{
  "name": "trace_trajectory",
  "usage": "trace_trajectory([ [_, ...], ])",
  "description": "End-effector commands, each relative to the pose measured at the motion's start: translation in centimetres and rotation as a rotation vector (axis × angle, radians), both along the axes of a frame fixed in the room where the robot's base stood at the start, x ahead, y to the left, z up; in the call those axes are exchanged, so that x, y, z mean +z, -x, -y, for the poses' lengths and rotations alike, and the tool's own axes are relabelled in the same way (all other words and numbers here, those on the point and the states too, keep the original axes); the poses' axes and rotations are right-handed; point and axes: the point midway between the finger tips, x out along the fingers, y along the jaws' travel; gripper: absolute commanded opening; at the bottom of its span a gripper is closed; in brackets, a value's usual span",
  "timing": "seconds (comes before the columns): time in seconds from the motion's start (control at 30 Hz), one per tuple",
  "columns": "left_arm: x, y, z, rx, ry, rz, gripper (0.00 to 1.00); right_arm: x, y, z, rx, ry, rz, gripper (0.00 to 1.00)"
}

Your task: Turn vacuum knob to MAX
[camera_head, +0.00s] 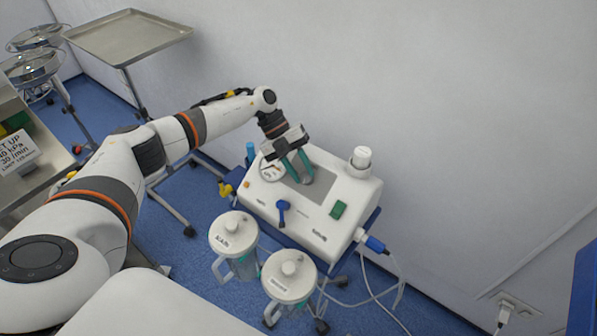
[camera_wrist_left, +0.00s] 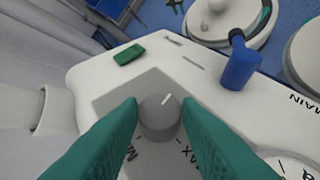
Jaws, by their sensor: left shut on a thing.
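The vacuum knob (camera_wrist_left: 159,117) is a round grey knob with a white pointer line, on a grey panel (camera_wrist_left: 115,98) on top of the white suction unit (camera_head: 335,219). In the wrist view the pointer line slants toward the upper right, and partly covered lettering shows below the knob. My left gripper (camera_head: 305,180) is above the panel, its two green fingers on either side of the knob, shut on it. In the head view the fingers partly hide the knob. My right gripper is not in view.
A blue lever (camera_head: 283,211) and a green switch (camera_head: 338,209) are on the unit's top. A white cylinder (camera_head: 361,160) stands at its back right. Two lidded canisters (camera_head: 234,235) (camera_head: 289,277) stand in front. A wall is close behind.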

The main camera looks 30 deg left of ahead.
Motion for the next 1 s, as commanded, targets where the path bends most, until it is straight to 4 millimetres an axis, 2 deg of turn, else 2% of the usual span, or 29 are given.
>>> trace_trajectory([
  [1.0, 0.2, -0.2, 1.9, -0.795, -0.559, 0.072, 0.08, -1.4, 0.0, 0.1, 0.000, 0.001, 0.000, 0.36],
])
